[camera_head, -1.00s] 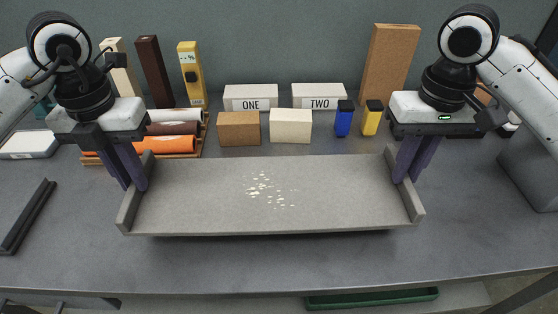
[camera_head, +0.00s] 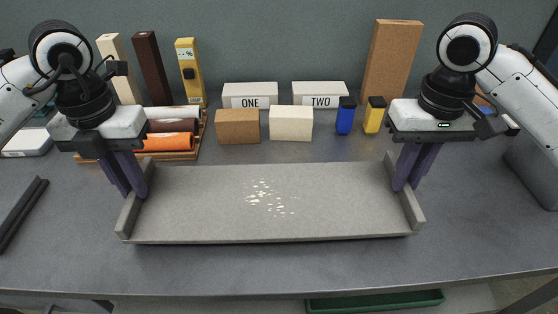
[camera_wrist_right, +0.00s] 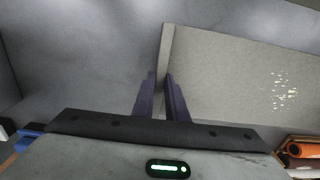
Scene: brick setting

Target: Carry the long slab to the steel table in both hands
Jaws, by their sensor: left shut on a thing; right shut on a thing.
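The long slab (camera_head: 335,205) is a grey, tray-like board with raised lips at both short ends. Pale flecks lie on its middle. It looks level, over the grey tabletop (camera_head: 300,270), with a dark shadow under its front edge; the gap is hard to judge. My left gripper (camera_head: 133,190) is shut on the left lip. My right gripper (camera_head: 407,184) is shut on the right lip. In the right wrist view, the right fingers (camera_wrist_right: 160,100) straddle the lip beside the slab (camera_wrist_right: 230,70). I cannot tell whether this grey table is the steel one.
Behind the slab stand a brown block (camera_head: 238,126), a cream block (camera_head: 291,123), ONE (camera_head: 250,95) and TWO (camera_head: 319,93) boxes, and blue (camera_head: 345,116) and yellow (camera_head: 374,115) bottles. A roll rack (camera_head: 180,153) sits behind the left gripper. The tabletop's front strip is clear.

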